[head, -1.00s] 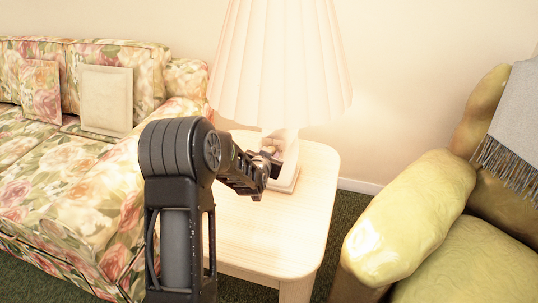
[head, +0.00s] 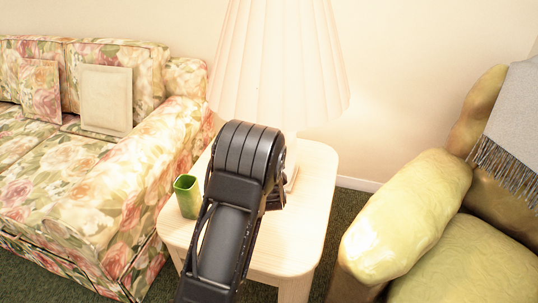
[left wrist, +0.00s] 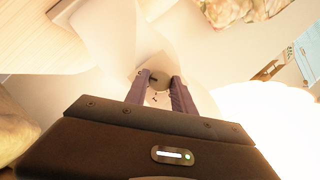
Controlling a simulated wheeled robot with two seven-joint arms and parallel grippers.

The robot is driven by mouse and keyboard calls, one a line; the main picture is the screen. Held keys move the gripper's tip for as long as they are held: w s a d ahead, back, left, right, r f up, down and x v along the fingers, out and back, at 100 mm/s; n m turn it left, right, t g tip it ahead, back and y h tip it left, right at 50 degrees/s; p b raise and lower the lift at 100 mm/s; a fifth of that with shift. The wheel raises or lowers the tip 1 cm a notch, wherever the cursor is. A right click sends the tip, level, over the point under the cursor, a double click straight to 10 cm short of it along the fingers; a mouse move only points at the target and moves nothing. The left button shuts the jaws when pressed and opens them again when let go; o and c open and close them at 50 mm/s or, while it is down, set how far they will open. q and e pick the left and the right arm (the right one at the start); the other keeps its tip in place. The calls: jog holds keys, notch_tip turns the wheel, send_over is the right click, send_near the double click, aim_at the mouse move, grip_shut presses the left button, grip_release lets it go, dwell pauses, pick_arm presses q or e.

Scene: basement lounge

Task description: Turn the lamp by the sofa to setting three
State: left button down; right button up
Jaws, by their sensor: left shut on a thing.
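The lamp (head: 278,65) stands lit on the small side table beside the sofa, with a tall pleated shade. Its pale base (head: 292,160) shows only in part behind my left arm. In the left wrist view, the lamp's round switch plate (left wrist: 140,88) has small dark marks and a knob at its middle. My left gripper (left wrist: 157,83) is shut on the knob, one finger on each side. The fingers hide part of the plate, and I cannot read the setting. In the head view my own arm hides the left fingertips. My right gripper is not in view.
A green cup (head: 187,196) stands on the left of the pale side table (head: 300,230), close to my left arm. The floral sofa (head: 75,190) is at left. A yellow-green armchair (head: 405,215) with a grey fringed throw (head: 512,115) is at right.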

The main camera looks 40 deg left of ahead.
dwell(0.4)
pick_arm(q)
jog(key=c, duration=1.1)
grip_release()
jog(key=v, duration=0.7)
jog(key=shift+s+d+r+p, duration=0.1)
jog(key=shift+s+d+p, duration=0.2)
jog(key=shift+p, duration=0.1)
